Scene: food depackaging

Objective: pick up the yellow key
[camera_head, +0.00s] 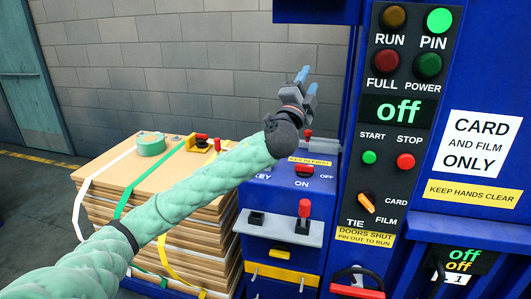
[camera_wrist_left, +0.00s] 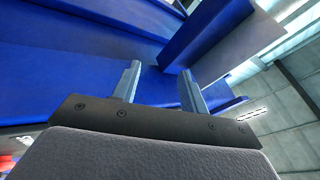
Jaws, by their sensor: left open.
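My left gripper (camera_head: 307,81) is raised in front of the grey wall, above the blue key panel (camera_head: 262,184). Its two blue-grey fingers are apart with nothing between them; they also show in the left wrist view (camera_wrist_left: 160,72). A small yellow piece with red and black parts (camera_head: 199,144) lies on top of the cardboard stack, below and left of the gripper. I cannot tell whether it is the yellow key. The panel has a red switch (camera_head: 304,170) by the words KEY, ON and OFF. My right gripper is not in view.
A grey shelf (camera_head: 276,229) with a red-knobbed lever (camera_head: 304,208) sticks out below the panel. The control column (camera_head: 379,183) stands close at right.

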